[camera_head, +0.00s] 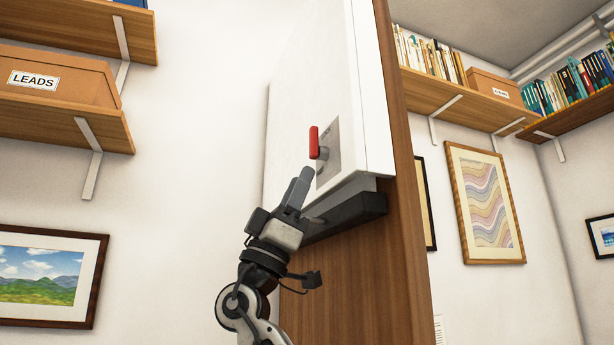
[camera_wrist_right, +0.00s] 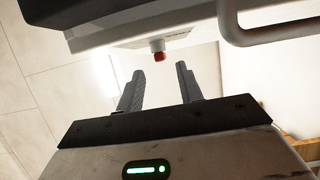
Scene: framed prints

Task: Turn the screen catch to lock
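The screen catch (camera_head: 314,142) is a red upright handle on a grey plate (camera_head: 329,150) on the side of a white cabinet-like screen housing (camera_head: 335,90). It also shows in the right wrist view as a red tip (camera_wrist_right: 159,56) on a short grey stem, beyond the fingertips. My right gripper (camera_head: 305,174) is just below the catch in the head view, apart from it. In the right wrist view its two fingers (camera_wrist_right: 157,78) stand apart with nothing between them, so it is open and empty. My left gripper is not in view.
A dark bracket (camera_head: 345,215) juts out beneath the white housing, close to my right gripper. A wooden panel (camera_head: 395,260) stands at the right of it. Shelves with a LEADS box (camera_head: 60,75) are at the left; the wall between is clear.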

